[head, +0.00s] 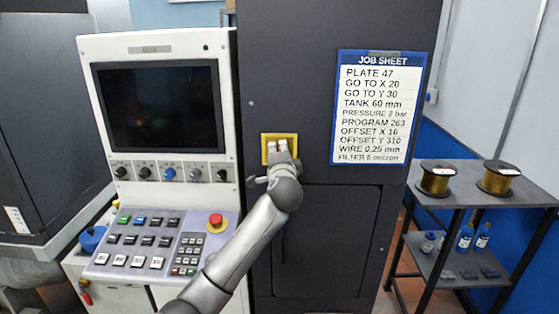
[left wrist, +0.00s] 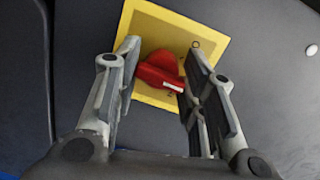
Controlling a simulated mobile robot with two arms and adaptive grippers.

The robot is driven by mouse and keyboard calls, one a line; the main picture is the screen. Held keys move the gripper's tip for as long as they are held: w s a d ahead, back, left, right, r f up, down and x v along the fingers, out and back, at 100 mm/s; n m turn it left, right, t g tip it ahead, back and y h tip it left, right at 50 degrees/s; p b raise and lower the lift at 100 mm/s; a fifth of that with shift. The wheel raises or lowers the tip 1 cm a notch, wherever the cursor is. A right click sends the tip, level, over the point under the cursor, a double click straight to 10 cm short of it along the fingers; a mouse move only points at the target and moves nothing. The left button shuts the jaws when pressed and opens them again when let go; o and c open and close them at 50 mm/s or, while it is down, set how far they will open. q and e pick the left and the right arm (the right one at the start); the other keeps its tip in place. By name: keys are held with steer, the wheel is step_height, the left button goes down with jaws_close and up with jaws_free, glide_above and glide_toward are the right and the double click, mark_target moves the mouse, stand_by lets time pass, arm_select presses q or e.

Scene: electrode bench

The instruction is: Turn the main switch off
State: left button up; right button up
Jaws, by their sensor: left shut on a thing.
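The main switch is a red rotary knob (left wrist: 158,68) on a yellow plate (left wrist: 140,22), fixed to the dark cabinet. In the head view the yellow plate (head: 267,138) shows around my left gripper (head: 283,145), which hides the knob. In the left wrist view my left gripper (left wrist: 163,52) has one finger on each side of the knob and is shut on it. The knob's white pointer (left wrist: 173,87) lies toward the lower right, near a small mark; a round mark (left wrist: 195,43) is at the plate's upper right. My right gripper is not in view.
A control console (head: 153,45) with a dark screen, buttons and a red emergency stop (head: 216,221) stands left of the switch. A job sheet (head: 378,108) hangs to its right. A shelf (head: 450,199) with wire spools and bottles stands at the right.

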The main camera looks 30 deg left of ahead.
arm_select(q)
steer(key=shift+a+r+n+h+b, duration=0.2)
steer(key=shift+n+b, duration=0.45)
steer(key=shift+n, duration=1.45)
steer(key=shift+d+f+n+h+b, duration=0.1)
steer(key=shift+n+h+b, duration=0.35)
steer(key=shift+n, duration=1.65)
steer(key=shift+t, duration=0.3)
steer(key=o, duration=0.8)
steer(key=shift+s, duration=0.1)
steer(key=v, duration=1.2)
